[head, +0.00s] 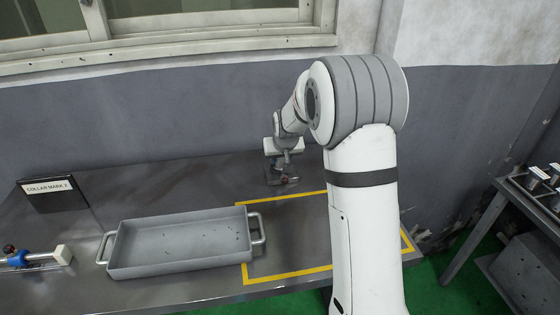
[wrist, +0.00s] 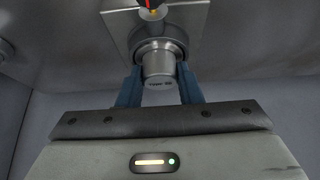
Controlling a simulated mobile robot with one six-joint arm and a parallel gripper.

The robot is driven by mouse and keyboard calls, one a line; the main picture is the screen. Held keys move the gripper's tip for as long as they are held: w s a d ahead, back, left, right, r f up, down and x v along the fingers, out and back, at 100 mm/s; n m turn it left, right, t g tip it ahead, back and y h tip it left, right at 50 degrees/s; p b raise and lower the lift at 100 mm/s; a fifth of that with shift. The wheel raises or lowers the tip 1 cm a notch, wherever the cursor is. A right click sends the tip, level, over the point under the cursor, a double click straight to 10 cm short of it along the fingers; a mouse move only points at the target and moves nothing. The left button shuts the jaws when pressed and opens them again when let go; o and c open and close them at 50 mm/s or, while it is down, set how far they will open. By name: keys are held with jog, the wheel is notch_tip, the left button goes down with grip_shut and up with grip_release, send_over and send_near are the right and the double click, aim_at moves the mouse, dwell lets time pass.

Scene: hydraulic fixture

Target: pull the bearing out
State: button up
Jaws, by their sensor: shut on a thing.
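The bearing (wrist: 158,66) is a short grey metal cylinder with small dark markings, seen in the wrist view. It is at the mouth of a round metal housing on the fixture's square plate (wrist: 194,18). My gripper (wrist: 160,72) has its two blue fingers on either side of the bearing and is shut on it. Whether the bearing is still seated in the housing I cannot tell. In the head view my gripper (head: 282,160) is low over the fixture (head: 283,180) at the back of the bench, and the bearing is too small to make out.
A grey tray (head: 112,246) with two handles stands on the metal bench, left of a yellow-outlined area (head: 290,275). A sign reading "COLLAR MARK 2" (head: 48,189) and a blue-and-white device (head: 40,257) are at the left. A wall is close behind the fixture.

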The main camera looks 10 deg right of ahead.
jog(key=shift+r, duration=0.25)
jog(key=shift+r+p, duration=1.4)
jog(key=shift+r, duration=1.1)
jog(key=shift+f, duration=0.1)
